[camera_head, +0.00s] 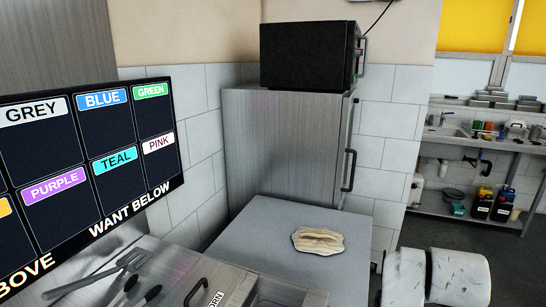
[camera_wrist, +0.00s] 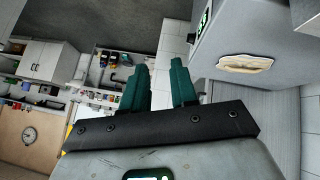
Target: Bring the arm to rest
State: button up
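My gripper (camera_wrist: 161,78) shows in the wrist view with two dark green fingers. The fingers stand apart with nothing between them, so it is open and empty. In the head view the gripper itself is out of frame; a white marbled piece at the bottom right looks like part of my arm. A beige striped cloth (camera_head: 320,241) lies on a grey counter (camera_head: 262,225). The cloth also shows in the wrist view (camera_wrist: 245,63), right of the fingers and apart from them.
A screen with coloured labels (camera_head: 95,170) stands at the left. A steel cabinet (camera_head: 280,150) with a black oven (camera_head: 308,55) on top stands behind the counter. Shelves with bottles (camera_head: 480,205) are at the far right, past open floor.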

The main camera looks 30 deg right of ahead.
jog(key=s+a+f+n+g+y, duration=0.1)
jog(key=s+a+f+n+y, duration=0.1)
jog(key=s+a+f, duration=0.2)
jog(key=s+a+f+n+y, duration=0.2)
jog(key=s+a+f, duration=0.2)
jog(key=a+f, duration=0.6)
jog(key=s+a+f+n+g+y, duration=0.1)
jog(key=s+a+f+n+y, duration=0.2)
jog(key=a+f, duration=0.4)
jog(key=shift+s+a+f+g, duration=0.35)
jog(key=shift+s+a, duration=0.4)
jog(key=shift+a, duration=0.45)
